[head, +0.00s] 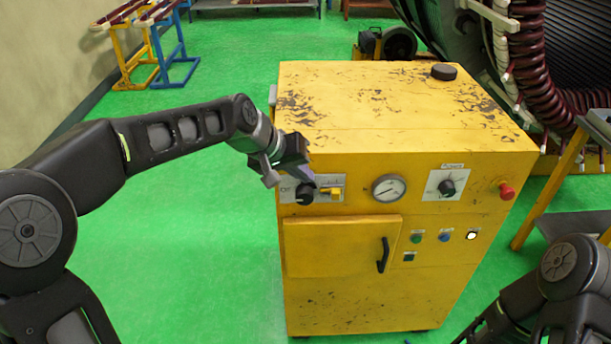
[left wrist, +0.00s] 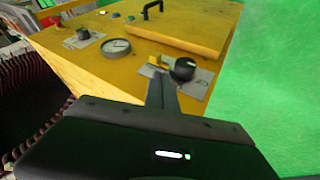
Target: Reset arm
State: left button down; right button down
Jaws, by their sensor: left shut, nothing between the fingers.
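My left arm reaches in from the left in the head view. My left gripper (head: 292,182) is shut and empty in front of the upper left of the yellow cabinet (head: 400,130), close to a black knob (head: 304,193). In the left wrist view the shut fingers (left wrist: 162,92) point toward the panel, beside the black knob (left wrist: 184,69); I cannot tell whether they touch it. A small yellow switch handle (head: 331,192) sits right of the knob. My right arm (head: 560,262) shows at the lower right of the head view; its gripper is not visible.
The cabinet front has a gauge (head: 389,188), a power knob (head: 446,188), a red button (head: 506,191) and a door with a black handle (head: 383,255). A large wound stator (head: 530,60) stands behind right. Green floor (head: 190,250) is clear left of the cabinet.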

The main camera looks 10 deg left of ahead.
dwell(0.4)
pick_arm(q)
jog(key=s+d+f+g, duration=0.15)
jog(key=s+f, duration=0.25)
jog(key=f, duration=0.8)
jog(key=s+d+f+g, duration=0.1)
jog(key=s+d+f, duration=0.15)
jog(key=f, duration=1.05)
jog(key=s+f+g, duration=0.1)
jog(key=s+f, duration=0.4)
jog(key=s, duration=0.3)
jog(key=s+d+f+g, duration=0.1)
jog(key=s+f, duration=0.5)
jog(key=s, duration=0.3)
jog(key=s+d+f+g, duration=0.1)
jog(key=s+f, duration=0.4)
jog(key=s, duration=0.3)
jog(key=shift+s+d+f, duration=0.15)
jog(key=shift+f, duration=0.15)
jog(key=c, duration=2.2)
grip_release()
